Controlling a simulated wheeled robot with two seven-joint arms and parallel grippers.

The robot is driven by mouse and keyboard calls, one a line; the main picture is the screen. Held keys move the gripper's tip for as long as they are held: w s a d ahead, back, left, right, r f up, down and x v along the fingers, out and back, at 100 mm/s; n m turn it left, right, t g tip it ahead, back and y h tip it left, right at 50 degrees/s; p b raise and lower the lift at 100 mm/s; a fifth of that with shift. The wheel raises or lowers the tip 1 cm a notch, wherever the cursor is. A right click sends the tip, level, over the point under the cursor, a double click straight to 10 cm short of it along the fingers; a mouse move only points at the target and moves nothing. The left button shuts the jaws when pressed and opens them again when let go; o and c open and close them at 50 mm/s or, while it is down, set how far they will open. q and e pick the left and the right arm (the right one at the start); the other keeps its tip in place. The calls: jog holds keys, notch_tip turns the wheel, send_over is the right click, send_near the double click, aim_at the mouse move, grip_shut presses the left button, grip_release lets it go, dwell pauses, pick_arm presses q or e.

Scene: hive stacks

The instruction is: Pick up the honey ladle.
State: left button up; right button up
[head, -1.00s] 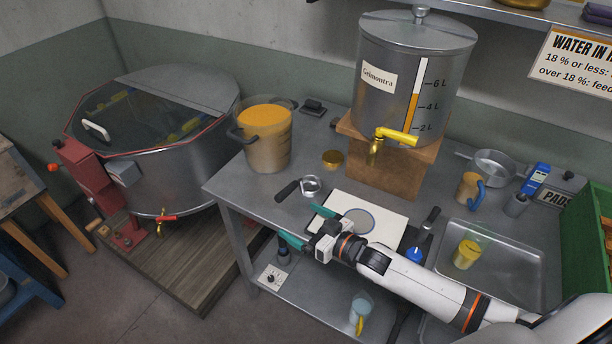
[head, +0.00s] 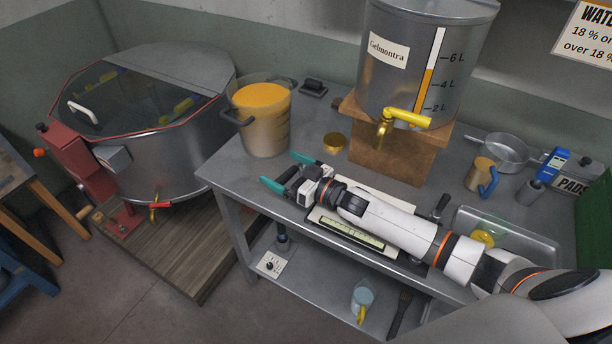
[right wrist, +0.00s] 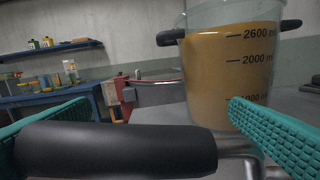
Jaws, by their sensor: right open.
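The honey ladle has a thick black handle (right wrist: 115,150) and a metal part (right wrist: 238,142), which show low and close in the right wrist view. The handle lies across the space between the two teal fingers of my right gripper (head: 288,172). The fingers stand apart, one on each side, and are not closed on it. In the head view the ladle is mostly hidden by my gripper; its dark handle (head: 287,176) shows between the fingers. My left gripper is not in view.
A honey-filled measuring bucket (head: 262,118) stands just beyond my right gripper, and fills much of the right wrist view (right wrist: 230,75). A steel tank (head: 415,75) with a brass tap stands on a wooden block (head: 385,155). A scale (head: 350,232) lies under my arm.

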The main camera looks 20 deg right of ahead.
jog(key=shift+s+r, duration=0.1)
jog(key=c, duration=1.1)
